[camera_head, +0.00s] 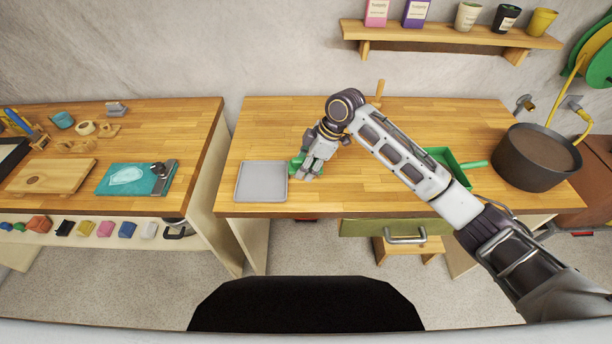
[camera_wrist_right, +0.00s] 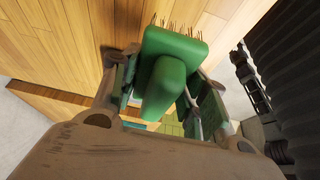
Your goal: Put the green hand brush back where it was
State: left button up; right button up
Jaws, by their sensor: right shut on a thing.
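The green hand brush (camera_wrist_right: 172,72) is in my right gripper, with its bristles pointing away from the gripper in the right wrist view. In the head view only a small green part of the brush (camera_head: 297,163) shows beside the fingers. My right gripper (camera_head: 309,168) is shut on it, close to the tabletop just right of a grey tray (camera_head: 261,181). I cannot tell whether the brush touches the table. A green dustpan (camera_head: 472,164) lies on the table to the right, partly behind my right arm. My left gripper is not in view.
The wooden workbench (camera_head: 270,118) has clear room behind the tray. A dark round pot (camera_head: 532,160) stands at its right end. A wooden peg or handle (camera_head: 379,88) rises behind my arm. A second bench (camera_head: 196,122) stands left across a gap. A shelf (camera_head: 450,37) is above.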

aim_at(306, 184)
jog(key=shift+f, duration=0.1)
jog(key=shift+f, duration=2.45)
jog(key=shift+f, duration=0.1)
jog(key=o, duration=1)
jog(key=v, duration=1.2)
